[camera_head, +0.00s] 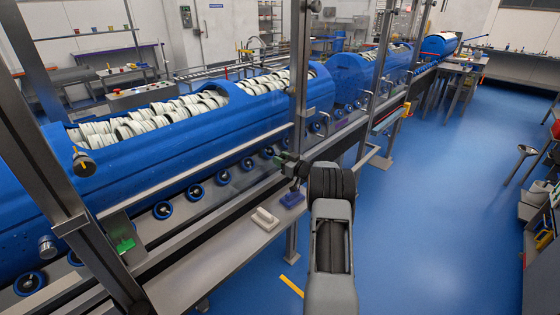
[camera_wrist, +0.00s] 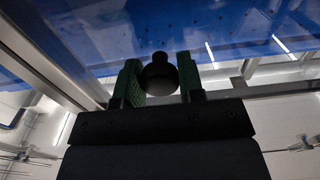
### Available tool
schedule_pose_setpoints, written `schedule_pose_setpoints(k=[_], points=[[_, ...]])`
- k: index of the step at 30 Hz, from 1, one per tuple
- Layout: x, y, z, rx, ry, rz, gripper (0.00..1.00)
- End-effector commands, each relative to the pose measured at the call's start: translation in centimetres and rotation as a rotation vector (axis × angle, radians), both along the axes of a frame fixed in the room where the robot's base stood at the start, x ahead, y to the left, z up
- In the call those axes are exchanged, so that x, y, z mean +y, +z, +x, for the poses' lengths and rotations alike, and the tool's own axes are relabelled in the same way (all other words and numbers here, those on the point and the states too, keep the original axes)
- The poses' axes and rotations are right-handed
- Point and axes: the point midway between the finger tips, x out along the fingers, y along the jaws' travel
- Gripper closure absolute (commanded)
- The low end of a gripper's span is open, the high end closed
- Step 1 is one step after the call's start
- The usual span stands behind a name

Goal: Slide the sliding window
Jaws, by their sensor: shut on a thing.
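The sliding window is a clear pane in a grey metal frame (camera_head: 301,75) along the blue tub line, and part of its frame shows in the wrist view (camera_wrist: 50,62). A dark round knob (camera_wrist: 159,75) sits between the two green fingers of my gripper (camera_wrist: 161,82) in the wrist view. My gripper is shut on this knob. In the head view my gripper (camera_head: 293,170) is at the window post, and my arm hides part of the area below it.
Blue tubs (camera_head: 180,130) filled with white discs stand behind the frame. The blue floor (camera_head: 440,210) to the right is clear.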

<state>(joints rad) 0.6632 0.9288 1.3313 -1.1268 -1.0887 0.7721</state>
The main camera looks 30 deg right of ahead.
Motion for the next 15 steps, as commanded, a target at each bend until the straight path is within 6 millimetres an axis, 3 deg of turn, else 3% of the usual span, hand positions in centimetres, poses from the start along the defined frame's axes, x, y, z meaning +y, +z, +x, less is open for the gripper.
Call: schedule_pose_setpoints(k=[9, 15], points=[[-0.16, 0.11, -0.04, -0.002, -0.003, -0.001, 0.39], [-0.13, 0.06, -0.07, -0.001, -0.003, -0.001, 0.39]])
